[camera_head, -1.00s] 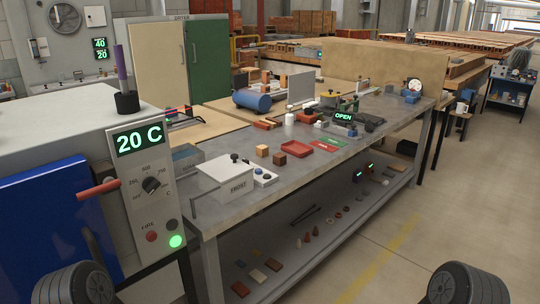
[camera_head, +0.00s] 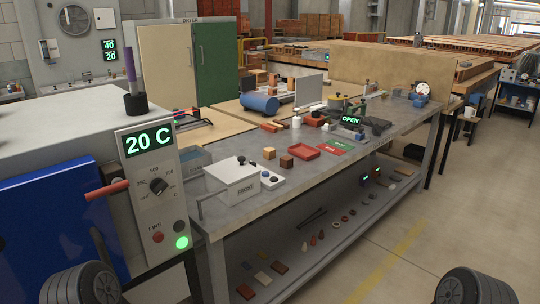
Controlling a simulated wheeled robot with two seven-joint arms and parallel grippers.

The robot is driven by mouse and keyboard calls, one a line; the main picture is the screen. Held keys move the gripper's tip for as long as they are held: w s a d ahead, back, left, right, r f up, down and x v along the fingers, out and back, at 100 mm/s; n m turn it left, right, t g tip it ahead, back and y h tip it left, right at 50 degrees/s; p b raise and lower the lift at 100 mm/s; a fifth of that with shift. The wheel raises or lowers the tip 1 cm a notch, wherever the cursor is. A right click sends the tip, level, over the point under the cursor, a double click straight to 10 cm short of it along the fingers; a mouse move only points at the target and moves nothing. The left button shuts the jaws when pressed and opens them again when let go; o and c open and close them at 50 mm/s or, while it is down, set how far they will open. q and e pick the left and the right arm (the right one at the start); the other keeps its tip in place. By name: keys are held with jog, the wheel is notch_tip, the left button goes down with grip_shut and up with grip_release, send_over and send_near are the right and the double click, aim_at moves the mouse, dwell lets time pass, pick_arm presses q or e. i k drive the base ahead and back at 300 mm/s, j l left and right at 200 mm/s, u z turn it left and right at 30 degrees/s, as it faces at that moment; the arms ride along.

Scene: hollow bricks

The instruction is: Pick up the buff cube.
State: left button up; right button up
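The buff cube (camera_head: 269,153) sits on the grey workbench (camera_head: 238,214), just behind and left of a brown cube (camera_head: 287,161). It is small and light tan, and stands apart from the brown cube. A red tray (camera_head: 304,151) is to its right. Parts of my arms show at the bottom left and bottom right corners, but neither gripper is in the picture.
A white box marked FROST (camera_head: 232,182) and a button panel (camera_head: 270,180) stand in front of the cubes. A kiln panel reading 20 C (camera_head: 147,144) is at the left. Red and green mats (camera_head: 342,146) lie right of the tray.

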aim_at(269, 153)
jog(key=i+l+z, duration=0.1)
jog(key=i+l, duration=0.45)
jog(key=i+l+z, duration=0.1)
jog(key=i+l, duration=0.35)
jog(key=i, duration=0.15)
jog(key=i+l+z, duration=0.1)
jog(key=i+l, duration=0.35)
jog(key=i, duration=0.15)
